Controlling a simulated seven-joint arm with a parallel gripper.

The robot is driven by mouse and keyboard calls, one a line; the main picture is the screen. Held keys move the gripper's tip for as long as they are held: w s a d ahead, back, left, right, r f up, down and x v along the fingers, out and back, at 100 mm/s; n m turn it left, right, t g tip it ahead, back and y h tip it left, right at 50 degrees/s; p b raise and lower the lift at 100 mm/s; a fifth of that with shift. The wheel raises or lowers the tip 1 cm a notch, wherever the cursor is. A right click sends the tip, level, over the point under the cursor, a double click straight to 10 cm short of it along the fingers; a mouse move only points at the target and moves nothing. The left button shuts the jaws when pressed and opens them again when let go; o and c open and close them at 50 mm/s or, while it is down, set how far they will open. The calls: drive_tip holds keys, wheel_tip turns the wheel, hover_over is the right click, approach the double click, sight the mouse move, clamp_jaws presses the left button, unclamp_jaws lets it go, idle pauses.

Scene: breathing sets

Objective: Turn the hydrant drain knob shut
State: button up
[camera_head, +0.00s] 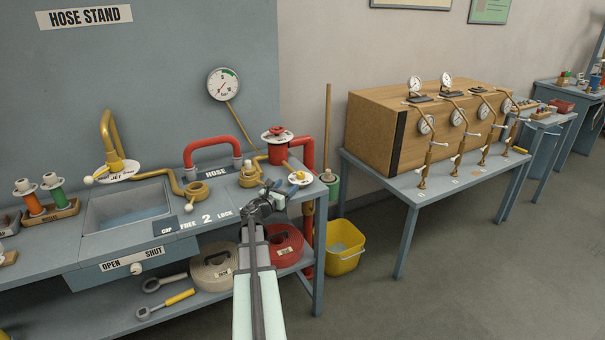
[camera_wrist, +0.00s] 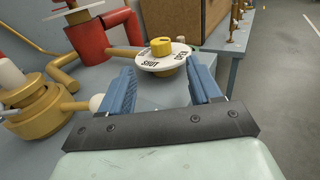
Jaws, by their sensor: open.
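The drain knob (camera_wrist: 161,46) is a small yellow knob on a white disc (camera_wrist: 150,62) marked SHUT and OPEN, on a brass pipe from the red hydrant (camera_wrist: 107,35). In the head view the hydrant (camera_head: 277,150) stands at the right end of the hose stand bench, and the disc is partly hidden by my gripper (camera_head: 285,187). In the wrist view my gripper (camera_wrist: 162,82) is open, with its two blue fingers apart and empty. The knob lies just beyond the fingertips, roughly centred between them. I cannot tell whether anything touches.
A brass coupling (camera_wrist: 45,105) with a white ball-ended lever is close to the left finger. A red hose loop (camera_head: 213,150) and a brass ring fitting (camera_head: 197,191) are left on the bench. A yellow bucket (camera_head: 345,248) stands on the floor to the right.

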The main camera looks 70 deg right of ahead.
sight(303, 172)
drive_tip(key=x, duration=1.2)
drive_tip(key=shift+s+d, duration=0.15)
drive_tip(key=shift+d, duration=0.25)
drive_tip(key=c, duration=1)
drive_tip(key=shift+o, duration=0.2)
drive_tip(key=shift+m+g, duration=0.3)
drive_tip(key=shift+g, duration=0.1)
drive_tip(key=shift+s+m+g+y, duration=0.15)
drive_tip(key=shift+m+g+y, duration=0.85)
drive_tip(key=shift+g, duration=0.8)
drive_tip(key=shift+a, duration=0.1)
drive_tip(key=o, duration=1)
drive_tip(key=shift+c, duration=0.2)
